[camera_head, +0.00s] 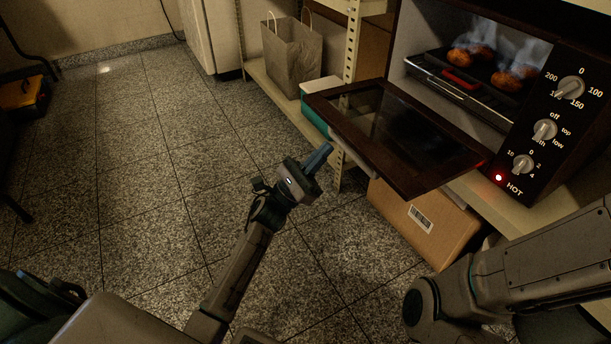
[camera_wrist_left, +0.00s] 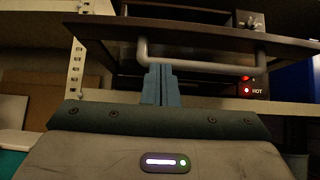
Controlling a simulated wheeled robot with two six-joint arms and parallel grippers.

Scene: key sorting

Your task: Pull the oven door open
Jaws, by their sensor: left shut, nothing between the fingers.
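The oven (camera_head: 548,110) stands on a shelf at the upper right, with smoke over browned food (camera_head: 472,58) on a rack inside. Its dark-framed glass door (camera_head: 400,128) is folded down, roughly level, with the cavity open to view. In the left wrist view, a grey bar handle (camera_wrist_left: 205,67) hangs below the door (camera_wrist_left: 190,38). My left gripper (camera_head: 320,158) is shut and empty, just off the door's outer edge. In the wrist view its fingertips (camera_wrist_left: 160,72) overlap the handle's left part; I cannot tell whether they touch. My right gripper is out of view.
A cardboard box (camera_head: 425,222) sits below the oven shelf. A paper bag (camera_head: 292,55) and a teal-and-white item (camera_head: 318,112) are on the shelving behind a perforated upright (camera_head: 351,40). A red light glows beside "HOT".

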